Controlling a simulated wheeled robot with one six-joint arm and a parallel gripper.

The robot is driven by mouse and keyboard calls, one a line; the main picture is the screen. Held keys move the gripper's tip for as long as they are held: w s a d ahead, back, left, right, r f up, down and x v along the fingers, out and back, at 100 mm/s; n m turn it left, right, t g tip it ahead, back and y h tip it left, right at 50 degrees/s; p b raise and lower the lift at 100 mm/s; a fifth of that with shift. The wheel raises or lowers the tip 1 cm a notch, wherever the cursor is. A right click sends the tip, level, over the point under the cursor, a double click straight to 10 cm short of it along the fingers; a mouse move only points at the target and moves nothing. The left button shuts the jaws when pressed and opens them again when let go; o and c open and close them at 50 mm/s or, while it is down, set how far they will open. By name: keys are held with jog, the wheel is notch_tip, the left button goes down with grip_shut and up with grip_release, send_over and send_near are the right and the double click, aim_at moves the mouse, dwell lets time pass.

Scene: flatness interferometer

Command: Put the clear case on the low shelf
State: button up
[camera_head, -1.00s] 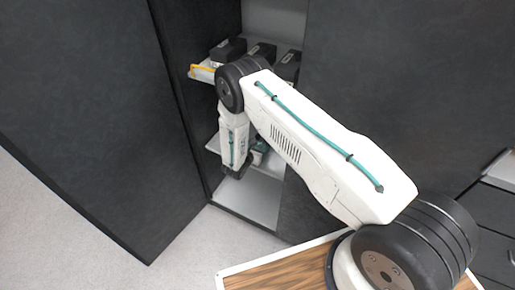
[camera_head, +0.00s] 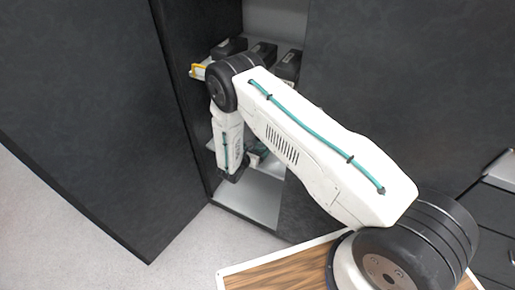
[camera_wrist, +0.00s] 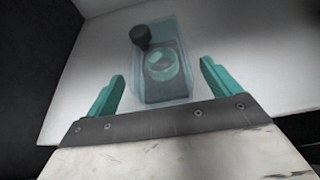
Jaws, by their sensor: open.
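The clear case (camera_wrist: 177,87) is a see-through box in the wrist view, with a dark round knob and a pale green ring inside. It rests on a light grey surface. My gripper (camera_wrist: 163,85) is open, with one teal finger on each side of the case's near end. The fingers look apart from its walls, and nothing is clamped. In the head view my arm reaches into the dark cabinet and hides most of the gripper and the case. The cabinet's lowest light grey surface (camera_head: 255,203) shows below my wrist.
A dark cabinet door (camera_head: 95,110) stands at the left, and a dark panel (camera_head: 410,80) at the right. The bottom surface has free room in front.

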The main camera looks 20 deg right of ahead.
jog(key=v, duration=0.8)
jog(key=shift+s+a+r, duration=0.2)
jog(key=shift+s+a, duration=0.05)
jog(key=shift+a, duration=0.05)
